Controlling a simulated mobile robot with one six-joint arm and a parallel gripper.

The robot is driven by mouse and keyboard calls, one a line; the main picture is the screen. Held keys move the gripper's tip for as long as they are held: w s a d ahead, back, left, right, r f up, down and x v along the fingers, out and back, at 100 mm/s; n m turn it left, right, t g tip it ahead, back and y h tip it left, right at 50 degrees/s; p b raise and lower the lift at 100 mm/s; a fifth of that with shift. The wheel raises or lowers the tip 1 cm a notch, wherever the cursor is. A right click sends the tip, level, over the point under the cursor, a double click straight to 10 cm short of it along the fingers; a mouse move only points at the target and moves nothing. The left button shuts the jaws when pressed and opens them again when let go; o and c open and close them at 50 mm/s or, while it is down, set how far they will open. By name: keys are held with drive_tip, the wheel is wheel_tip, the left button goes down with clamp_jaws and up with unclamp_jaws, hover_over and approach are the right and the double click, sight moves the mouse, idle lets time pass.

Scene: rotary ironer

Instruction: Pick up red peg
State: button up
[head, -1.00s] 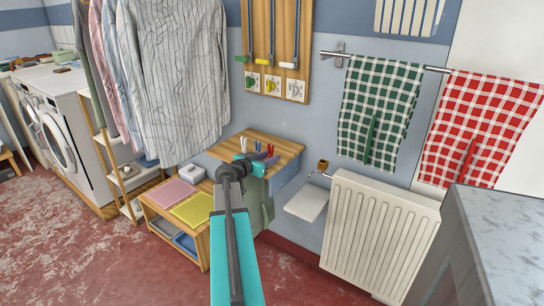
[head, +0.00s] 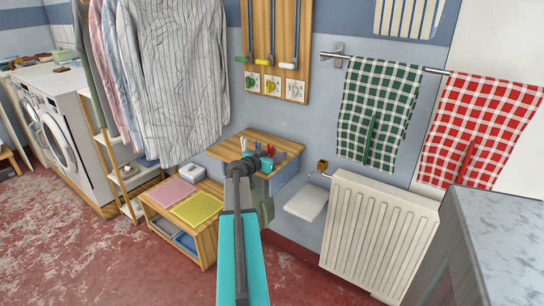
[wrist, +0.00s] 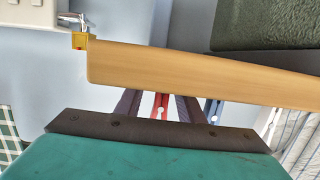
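The red peg (head: 270,150) stands among other pegs on the small wooden wall shelf (head: 238,144) in the head view. In the wrist view the red peg (wrist: 160,107) shows between the two dark fingers of my gripper (wrist: 158,106), with a visible gap on each side. My gripper (head: 266,158) is open and lies over the shelf, around or just in front of the red peg; I cannot tell the exact depth. The wooden shelf edge (wrist: 200,74) hides the far part of the peg and the fingertips in the wrist view.
A blue peg (wrist: 213,110) is close beside one finger. A white peg (head: 243,143) stands further left on the shelf. A brass-coloured box (head: 322,165) and radiator (head: 378,235) are to the right. A low wooden unit with pink and yellow cloths (head: 196,208) is at left.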

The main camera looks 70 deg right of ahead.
idle(0.3)
clamp_jaws()
drive_tip(key=shift+r, duration=0.15)
drive_tip(key=shift+r, duration=1.15)
drive_tip(key=s+a+r+b, duration=0.2)
drive_tip(key=s+a+b, duration=0.4)
drive_tip(key=s+a, duration=0.5)
drive_tip(key=shift+a+r, duration=0.15)
drive_tip(key=shift+a, duration=0.1)
